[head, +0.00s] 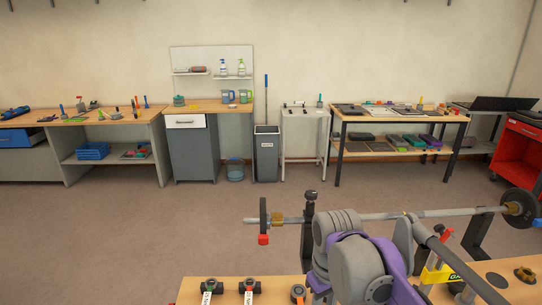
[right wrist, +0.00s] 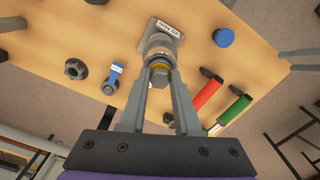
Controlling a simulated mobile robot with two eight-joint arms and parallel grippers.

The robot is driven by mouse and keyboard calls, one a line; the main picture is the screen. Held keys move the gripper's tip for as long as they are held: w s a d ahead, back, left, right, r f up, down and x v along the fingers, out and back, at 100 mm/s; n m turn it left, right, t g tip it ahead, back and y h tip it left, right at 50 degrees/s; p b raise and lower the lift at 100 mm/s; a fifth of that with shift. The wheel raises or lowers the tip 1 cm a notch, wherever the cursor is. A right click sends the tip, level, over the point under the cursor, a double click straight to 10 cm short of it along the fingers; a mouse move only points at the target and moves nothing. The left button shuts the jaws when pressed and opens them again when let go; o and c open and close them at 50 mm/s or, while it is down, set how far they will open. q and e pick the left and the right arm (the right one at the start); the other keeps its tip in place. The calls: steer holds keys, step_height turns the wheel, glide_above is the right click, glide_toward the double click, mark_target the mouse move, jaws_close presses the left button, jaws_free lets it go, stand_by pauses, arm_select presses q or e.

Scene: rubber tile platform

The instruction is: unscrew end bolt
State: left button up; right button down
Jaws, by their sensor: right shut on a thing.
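In the right wrist view my right gripper (right wrist: 161,76) is shut, its two grey fingers on either side of a grey bolt head (right wrist: 160,72). A yellow ring shows around the bolt, with a round metal fitting (right wrist: 158,45) behind it. Beyond that is a grey plate with a white label (right wrist: 168,27) on the wooden bench (right wrist: 195,20). I cannot read the label for certain. In the head view my purple and grey arm covers the bench middle and hides the right gripper and the bolt. My left gripper is not in view.
In the head view a long bar (head: 375,216) with end discs lies across dark posts. Fittings with tags (head: 249,289) and a yellow piece (head: 438,273) stand on the near bench. The wrist view shows red (right wrist: 207,93) and green handles (right wrist: 234,109) and a blue knob (right wrist: 224,37).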

steer(key=n, duration=0.4)
steer(key=c, duration=0.6)
jaws_free()
steer(key=shift+r, duration=0.1)
step_height(320, 180, up, 5)
steer(key=p, duration=0.3)
steer(key=shift+p, duration=0.3)
arm_select(q)
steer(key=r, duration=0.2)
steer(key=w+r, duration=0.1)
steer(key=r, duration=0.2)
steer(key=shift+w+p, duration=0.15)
steer(key=shift+p, duration=0.15)
arm_select(e)
steer(key=s+d+f+m+t, duration=0.1)
steer(key=s+d+f+m, duration=0.1)
steer(key=s+f+m, duration=0.1)
steer(key=s+d+f+m+t, duration=0.2)
steer(key=s+f+m, duration=0.1)
steer(key=s+f, duration=0.3)
steer(key=s+d+f+m+t, duration=0.2)
steer(key=s+f+m, duration=0.1)
steer(key=s+f, duration=0.2)
steer(key=shift+d, duration=0.3)
